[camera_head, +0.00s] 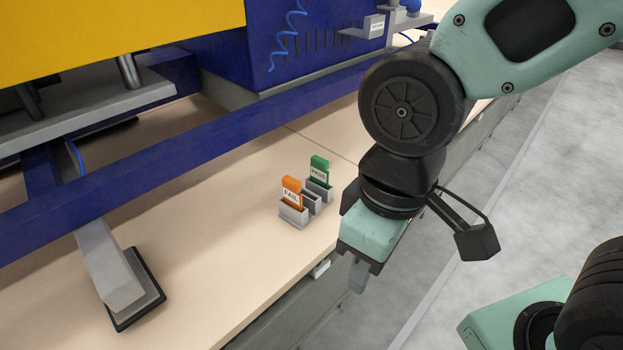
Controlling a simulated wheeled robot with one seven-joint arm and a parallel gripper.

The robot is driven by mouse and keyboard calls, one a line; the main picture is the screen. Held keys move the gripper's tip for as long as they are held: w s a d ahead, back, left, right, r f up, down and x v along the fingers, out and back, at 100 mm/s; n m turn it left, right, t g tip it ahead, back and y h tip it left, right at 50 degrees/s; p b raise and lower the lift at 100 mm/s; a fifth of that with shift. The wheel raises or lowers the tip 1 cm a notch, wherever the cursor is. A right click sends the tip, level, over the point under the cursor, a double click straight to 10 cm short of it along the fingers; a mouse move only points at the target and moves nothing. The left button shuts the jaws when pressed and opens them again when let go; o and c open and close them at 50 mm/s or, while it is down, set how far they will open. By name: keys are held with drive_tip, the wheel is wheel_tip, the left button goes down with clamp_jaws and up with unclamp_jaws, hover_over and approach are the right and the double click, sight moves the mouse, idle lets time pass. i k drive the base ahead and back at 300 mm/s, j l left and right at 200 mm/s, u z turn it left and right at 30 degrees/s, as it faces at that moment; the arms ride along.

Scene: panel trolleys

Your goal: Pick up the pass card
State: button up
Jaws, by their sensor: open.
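The pass card (319,168) is green with a white label reading PASS. It stands upright in the right, farther slot of a small grey card holder (294,217) on the beige bench top. An orange card labelled FAIL (292,191) stands in the left, nearer slot, and the slot between them looks empty. My gripper (358,277) is to the right of the holder, past the bench's front edge, and points down. It is apart from both cards and holds nothing that I can see. Its fingers are seen nearly edge-on, so the gap between them is hard to make out.
A blue frame beam (200,142) runs above the bench behind the holder. A grey foot on a black pad (137,290) stands at the left. A blue machine housing (320,45) is at the back. The bench top (225,240) around the holder is clear.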

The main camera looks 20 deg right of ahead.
sight(319, 174)
drive_tip(key=l+u, duration=0.45)
drive_tip(key=k+l+u, duration=0.1)
drive_tip(key=l+u, duration=0.25)
drive_tip(key=u, duration=0.15)
